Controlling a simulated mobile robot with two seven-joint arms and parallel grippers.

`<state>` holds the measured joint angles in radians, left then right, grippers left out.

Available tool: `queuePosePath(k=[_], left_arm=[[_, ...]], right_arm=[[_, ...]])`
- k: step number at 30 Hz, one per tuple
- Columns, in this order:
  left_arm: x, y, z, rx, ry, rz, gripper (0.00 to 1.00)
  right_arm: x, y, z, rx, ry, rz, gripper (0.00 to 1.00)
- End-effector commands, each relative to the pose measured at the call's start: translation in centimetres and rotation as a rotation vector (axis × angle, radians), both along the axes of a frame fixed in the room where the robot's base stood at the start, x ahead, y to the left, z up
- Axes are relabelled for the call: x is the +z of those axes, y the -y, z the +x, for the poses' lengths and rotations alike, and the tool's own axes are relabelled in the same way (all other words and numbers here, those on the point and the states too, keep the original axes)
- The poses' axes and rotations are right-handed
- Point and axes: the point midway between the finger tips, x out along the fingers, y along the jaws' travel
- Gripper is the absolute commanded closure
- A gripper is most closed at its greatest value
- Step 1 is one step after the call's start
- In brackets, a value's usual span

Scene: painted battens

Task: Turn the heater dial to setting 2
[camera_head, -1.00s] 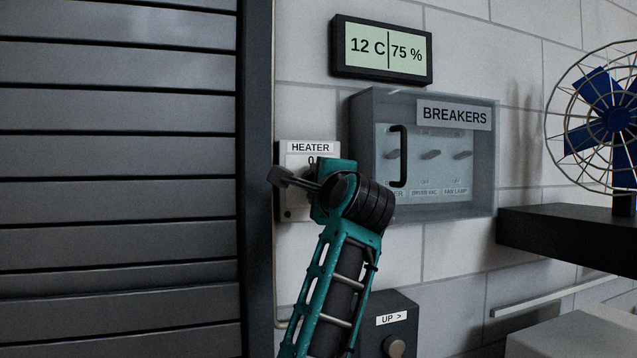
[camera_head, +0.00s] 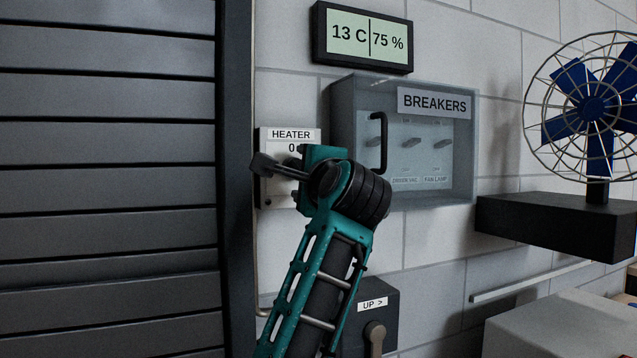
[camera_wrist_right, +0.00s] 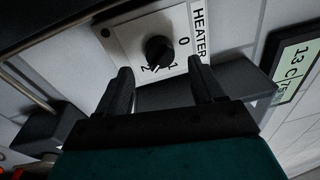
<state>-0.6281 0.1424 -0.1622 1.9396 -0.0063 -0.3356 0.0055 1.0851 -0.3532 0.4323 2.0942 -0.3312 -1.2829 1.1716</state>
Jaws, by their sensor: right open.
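The white heater panel (camera_head: 268,187), labelled HEATER, is on the wall left of the breaker box. My right gripper (camera_head: 275,167) is in front of it in the head view and hides the dial. In the right wrist view the black dial (camera_wrist_right: 159,49) sits on the heater panel (camera_wrist_right: 130,38), beside printed marks 0, 1 and 2. Its exact pointing is hard to read; its lower end is near the 1 and 2 marks. My right gripper (camera_wrist_right: 162,85) is open, its fingers apart and the dial beyond the gap between them. My left gripper is out of view.
The breaker box (camera_head: 466,150) with a black handle (camera_head: 379,143) is right of the heater panel. A display (camera_head: 362,38) above reads 13 C, 75 %. A dark UP box (camera_head: 350,325) is below. A fan (camera_head: 590,108) stands on a dark shelf (camera_head: 550,225) at right.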

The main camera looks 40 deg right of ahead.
Motion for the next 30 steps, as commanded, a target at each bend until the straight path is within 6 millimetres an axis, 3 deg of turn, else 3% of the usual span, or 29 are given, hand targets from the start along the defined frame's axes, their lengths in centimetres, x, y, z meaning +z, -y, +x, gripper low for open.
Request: queuePosePath(k=[6,12,18,30], left_arm=[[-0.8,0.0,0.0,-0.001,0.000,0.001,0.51],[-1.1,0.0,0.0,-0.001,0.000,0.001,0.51],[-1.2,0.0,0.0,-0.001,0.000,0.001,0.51],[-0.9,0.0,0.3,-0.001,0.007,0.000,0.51]], right_arm=[[-0.4,-1.6,-4.7,0.000,0.004,0.001,0.32],[-0.6,-2.6,-7.7,0.000,0.003,-0.001,0.32],[-0.7,-3.0,-8.7,0.000,0.000,0.001,0.32],[-0.7,-3.0,-8.8,0.000,0.000,0.001,0.32]])
